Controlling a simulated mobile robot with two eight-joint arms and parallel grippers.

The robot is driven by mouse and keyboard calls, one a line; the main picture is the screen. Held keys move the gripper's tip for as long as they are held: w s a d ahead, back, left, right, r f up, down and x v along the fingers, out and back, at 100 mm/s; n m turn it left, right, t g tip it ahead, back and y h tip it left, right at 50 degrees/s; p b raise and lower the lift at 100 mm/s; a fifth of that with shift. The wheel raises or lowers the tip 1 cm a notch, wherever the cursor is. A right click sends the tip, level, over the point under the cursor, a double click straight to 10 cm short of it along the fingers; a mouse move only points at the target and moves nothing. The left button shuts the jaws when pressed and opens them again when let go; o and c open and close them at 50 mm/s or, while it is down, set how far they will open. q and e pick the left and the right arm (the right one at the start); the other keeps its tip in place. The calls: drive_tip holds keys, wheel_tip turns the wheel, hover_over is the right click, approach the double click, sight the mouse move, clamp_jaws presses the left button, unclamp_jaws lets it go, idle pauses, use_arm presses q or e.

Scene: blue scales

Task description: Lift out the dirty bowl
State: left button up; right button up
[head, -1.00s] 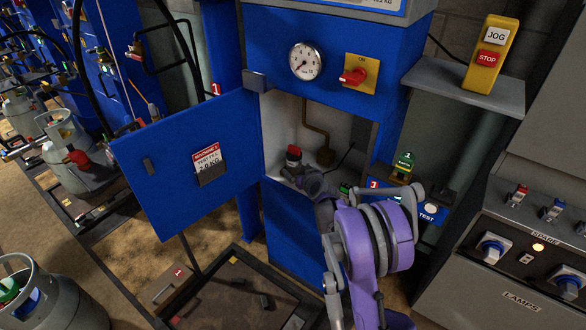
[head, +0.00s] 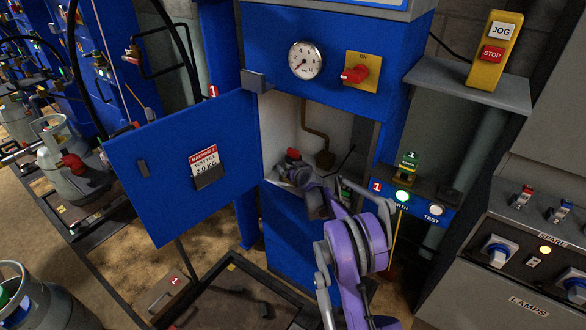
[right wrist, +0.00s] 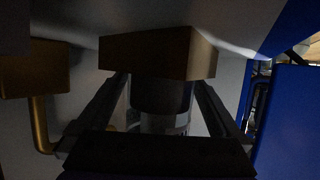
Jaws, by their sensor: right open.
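My right gripper (head: 290,174) reaches into the open cabinet of the blue machine (head: 316,68); in the head view its fingers are small and hard to make out. In the right wrist view my open right gripper (right wrist: 160,84) has one finger on each side of a dark-collared, clear-bottomed bowl (right wrist: 161,122). The bowl sits under a brass block (right wrist: 155,55). I cannot tell whether the fingers touch it or how dirty it is. A small red-topped part (head: 293,154) shows near the gripper in the head view. My left gripper is not in view.
The blue cabinet door (head: 185,165) stands open to the left. A brass fitting (head: 325,159) on a bent pipe is at the back of the cabinet. A yellow JOG/STOP box (head: 493,50) stands on a shelf.

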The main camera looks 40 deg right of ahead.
drive_tip(key=shift+r, duration=0.1)
clamp_jaws()
idle(0.3)
